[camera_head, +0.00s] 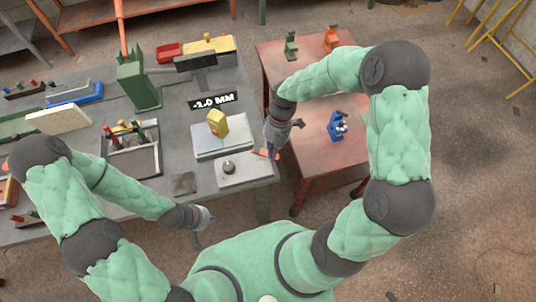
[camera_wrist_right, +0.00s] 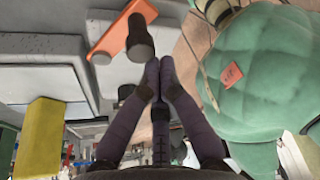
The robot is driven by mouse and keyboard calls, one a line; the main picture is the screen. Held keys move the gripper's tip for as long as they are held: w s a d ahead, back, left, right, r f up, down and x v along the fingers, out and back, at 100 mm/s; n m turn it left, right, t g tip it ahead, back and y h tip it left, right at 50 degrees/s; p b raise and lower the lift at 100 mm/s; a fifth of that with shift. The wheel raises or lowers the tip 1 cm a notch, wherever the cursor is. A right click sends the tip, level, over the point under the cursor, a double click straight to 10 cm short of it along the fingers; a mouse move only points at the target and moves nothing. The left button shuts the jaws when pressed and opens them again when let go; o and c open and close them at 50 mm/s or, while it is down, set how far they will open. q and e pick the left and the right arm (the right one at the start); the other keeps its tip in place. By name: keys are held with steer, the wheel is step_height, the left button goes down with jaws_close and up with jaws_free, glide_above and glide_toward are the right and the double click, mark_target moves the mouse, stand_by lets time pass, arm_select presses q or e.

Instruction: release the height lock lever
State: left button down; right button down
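The height lock lever appears as an orange bar (camera_wrist_right: 112,36) with a dark cylindrical knob (camera_wrist_right: 140,40) in the right wrist view. In the head view, a bit of its orange (camera_head: 263,153) shows at the bench's right edge, partly hidden by my right gripper (camera_head: 273,153). In the wrist view, the right gripper's fingertips (camera_wrist_right: 160,68) are together with nothing visible between them. They are just below and right of the knob; I cannot tell whether they touch it. My left gripper (camera_head: 197,236) hangs by the bench's front edge, its fingers too small to judge.
A yellow block (camera_head: 217,123) stands on a grey plate (camera_head: 222,147) behind a plate with a round dark knob (camera_head: 229,168). A sign (camera_head: 213,100) reads -1.0 MM. A red table (camera_head: 310,172) with a blue device (camera_head: 338,127) stands at right. A green column (camera_head: 138,80) stands farther back.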

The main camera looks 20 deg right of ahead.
steer(key=shift+w+d+n+g, duration=0.3)
steer(key=shift+w+d+n, duration=0.1)
steer(key=shift+n, duration=0.5)
steer(key=shift+w+d, duration=0.4)
steer(key=shift+d, duration=0.1)
steer(key=shift+w+d, duration=0.25)
steer(key=shift+w, duration=0.3)
